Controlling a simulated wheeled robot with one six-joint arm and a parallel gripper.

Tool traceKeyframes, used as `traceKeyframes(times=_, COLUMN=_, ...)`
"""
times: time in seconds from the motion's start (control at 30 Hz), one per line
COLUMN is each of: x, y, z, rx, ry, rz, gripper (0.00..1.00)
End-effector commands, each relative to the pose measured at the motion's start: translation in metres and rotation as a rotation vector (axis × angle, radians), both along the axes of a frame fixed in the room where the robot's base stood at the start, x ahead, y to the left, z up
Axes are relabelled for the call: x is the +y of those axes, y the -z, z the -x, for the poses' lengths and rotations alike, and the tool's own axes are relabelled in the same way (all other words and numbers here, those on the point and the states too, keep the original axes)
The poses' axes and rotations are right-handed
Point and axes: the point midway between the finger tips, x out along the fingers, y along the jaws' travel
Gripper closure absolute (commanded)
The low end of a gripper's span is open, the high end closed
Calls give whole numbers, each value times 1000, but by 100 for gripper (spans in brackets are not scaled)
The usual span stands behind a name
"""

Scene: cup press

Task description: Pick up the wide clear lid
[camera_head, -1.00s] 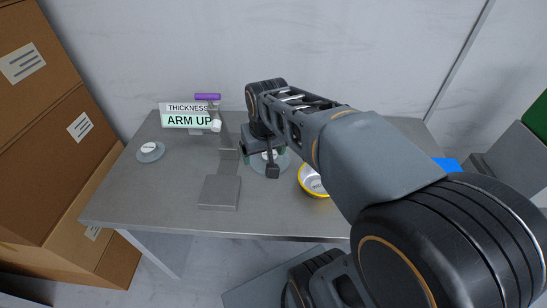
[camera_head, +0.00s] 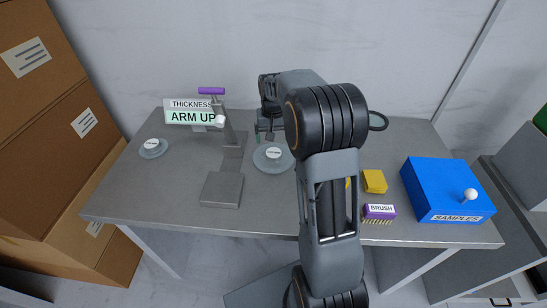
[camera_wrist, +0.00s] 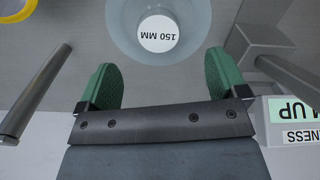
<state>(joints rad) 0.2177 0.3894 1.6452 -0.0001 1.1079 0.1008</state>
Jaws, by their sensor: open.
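The wide clear lid (camera_head: 265,165) lies flat on the table, a translucent round disc with a white label in its middle. In the wrist view the lid (camera_wrist: 196,38) is at the top centre, and its label reads 150 MM upside down. My gripper (camera_wrist: 161,78) is open, with its two green fingertips apart and nothing between them. The lid is just beyond the fingertips and between their lines. In the head view my gripper (camera_head: 264,132) is just behind the lid, partly hidden by my arm.
A thickness press (camera_head: 222,188) with an ARM UP sign (camera_head: 193,117) stands left of the lid. A smaller lid (camera_head: 153,149) lies at far left. Right of my arm are a yellow block (camera_head: 374,181), a purple brush (camera_head: 379,211) and a blue samples box (camera_head: 440,188).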

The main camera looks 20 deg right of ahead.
Motion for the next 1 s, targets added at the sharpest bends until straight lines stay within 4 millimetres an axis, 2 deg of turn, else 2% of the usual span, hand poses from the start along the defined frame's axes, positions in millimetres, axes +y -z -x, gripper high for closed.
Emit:
traceKeyframes(times=0.13, x=0, y=20, z=0, rx=1, ry=-1, rz=0, gripper=8)
traceKeyframes(times=0.43, x=-1, y=38, z=1, rx=3, ry=-1, rz=-1, gripper=8)
traceKeyframes(times=0.7, x=-4, y=73, z=1, rx=2, ry=-2, rz=-1, gripper=8)
traceKeyframes(times=1.0, x=-4, y=82, z=1, rx=-1, ry=-1, rz=0, gripper=8)
